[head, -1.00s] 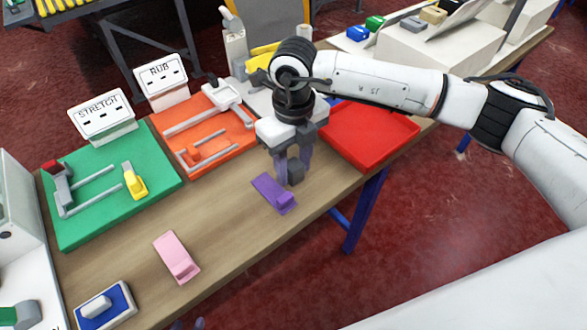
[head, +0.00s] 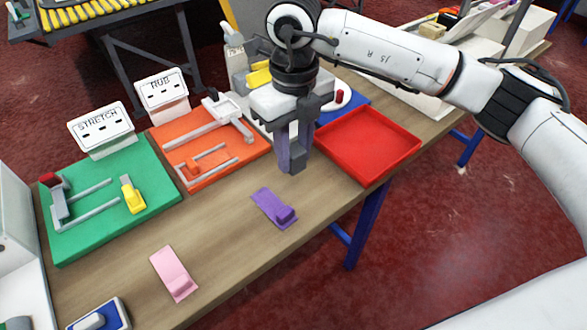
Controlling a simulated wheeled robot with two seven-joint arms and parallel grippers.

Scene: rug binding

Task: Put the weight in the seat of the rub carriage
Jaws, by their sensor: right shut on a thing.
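My right gripper (head: 290,152) points down and is shut on a dark grey block (head: 297,161), which looks like the weight. It holds the block above the wooden table, right of the orange board and behind the purple piece. The RUB station is an orange board (head: 240,158) with grey rails and a sign (head: 162,88). A whitish carriage (head: 222,110) with a dark knob sits at the board's far end. Its seat cannot be made out clearly. My left gripper is not in view.
A red tray (head: 367,143) lies to the right of the gripper. A purple piece (head: 274,208) and a pink piece (head: 174,273) lie near the front edge. The green STRETCH board (head: 110,235) is at left. Bare table (head: 225,240) shows between them.

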